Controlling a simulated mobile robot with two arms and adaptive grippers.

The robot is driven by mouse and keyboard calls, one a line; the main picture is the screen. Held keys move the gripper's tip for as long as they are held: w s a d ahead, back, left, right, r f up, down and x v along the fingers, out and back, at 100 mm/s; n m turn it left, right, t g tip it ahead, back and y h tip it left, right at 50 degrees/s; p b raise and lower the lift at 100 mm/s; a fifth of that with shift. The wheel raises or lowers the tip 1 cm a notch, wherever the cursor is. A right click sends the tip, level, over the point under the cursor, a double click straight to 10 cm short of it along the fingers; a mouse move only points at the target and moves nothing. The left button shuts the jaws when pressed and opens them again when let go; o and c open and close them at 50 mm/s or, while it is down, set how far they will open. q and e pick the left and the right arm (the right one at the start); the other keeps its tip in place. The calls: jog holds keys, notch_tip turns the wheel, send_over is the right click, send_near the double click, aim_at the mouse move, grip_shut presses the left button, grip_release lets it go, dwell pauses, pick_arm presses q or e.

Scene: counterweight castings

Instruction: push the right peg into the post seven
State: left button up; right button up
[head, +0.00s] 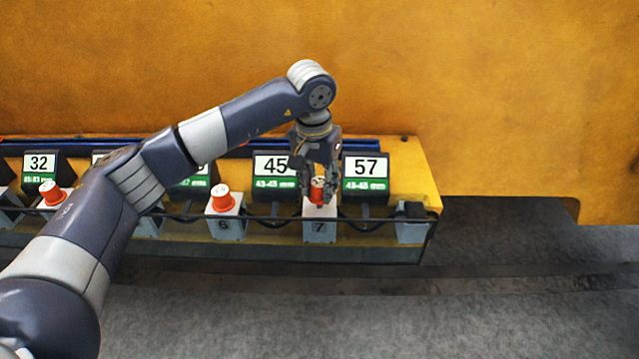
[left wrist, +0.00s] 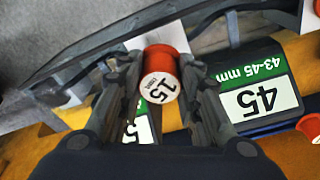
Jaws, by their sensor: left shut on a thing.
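A red peg (head: 317,187) with a white printed top is between the fingers of my left gripper (head: 318,192), right above post seven. My left gripper is shut on it and points down. In the left wrist view the red peg (left wrist: 161,68) shows between the two fingers (left wrist: 160,82), with a white post surface beside it. Post seven (head: 319,229) is a pale block marked 7 on the front ledge. The peg's lower end meets the post's top in the head view; how deep it sits I cannot tell. My right gripper is not in view.
Post 6 (head: 225,225) to the left carries a red peg (head: 222,198). Another red peg (head: 52,193) stands farther left. Signs 45 (head: 275,170) and 57 (head: 366,172) stand behind the post. A dark cable runs along the ledge. The floor in front is clear.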

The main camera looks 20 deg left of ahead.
aim_at(319, 195)
pick_arm(q)
jog(key=shift+f+b, duration=1.05)
jog(key=shift+f, duration=0.05)
jog(key=shift+f+b, duration=0.45)
jog(key=shift+f, duration=0.1)
jog(key=o, duration=1.1)
